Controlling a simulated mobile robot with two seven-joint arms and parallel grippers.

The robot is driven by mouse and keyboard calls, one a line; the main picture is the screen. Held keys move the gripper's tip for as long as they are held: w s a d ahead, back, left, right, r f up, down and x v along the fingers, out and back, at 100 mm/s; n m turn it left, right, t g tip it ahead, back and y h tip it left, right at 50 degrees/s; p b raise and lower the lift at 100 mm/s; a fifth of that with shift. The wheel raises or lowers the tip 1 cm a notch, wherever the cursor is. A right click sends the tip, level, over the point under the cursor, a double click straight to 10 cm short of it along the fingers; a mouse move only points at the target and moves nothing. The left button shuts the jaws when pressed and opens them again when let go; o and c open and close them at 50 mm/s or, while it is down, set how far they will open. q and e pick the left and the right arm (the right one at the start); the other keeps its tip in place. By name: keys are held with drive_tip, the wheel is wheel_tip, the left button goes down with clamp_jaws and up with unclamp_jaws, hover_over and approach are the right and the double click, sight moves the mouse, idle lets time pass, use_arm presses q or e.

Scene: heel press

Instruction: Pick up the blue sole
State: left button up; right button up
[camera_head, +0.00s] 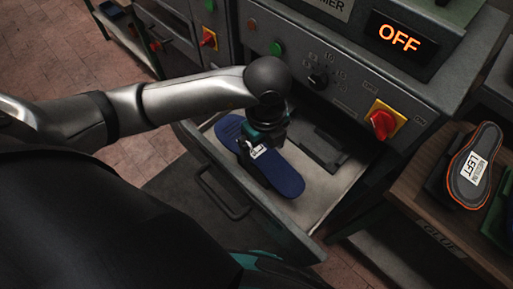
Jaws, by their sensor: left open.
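My right gripper is not in view.
The machine (300,60) has knobs, a red and yellow switch (383,120) and a display (402,40) reading OFF. A dark block lies at the drawer's back. A grey sole marked LEFT (468,188) rests on the wooden shelf at right. The drawer front (240,190) stands nearest me.

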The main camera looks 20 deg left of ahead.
use_arm(q)
drive_tip(key=shift+f, duration=0.2)
idle(0.5)
drive_tip(key=shift+c, duration=0.2)
drive_tip(key=c, duration=1.1)
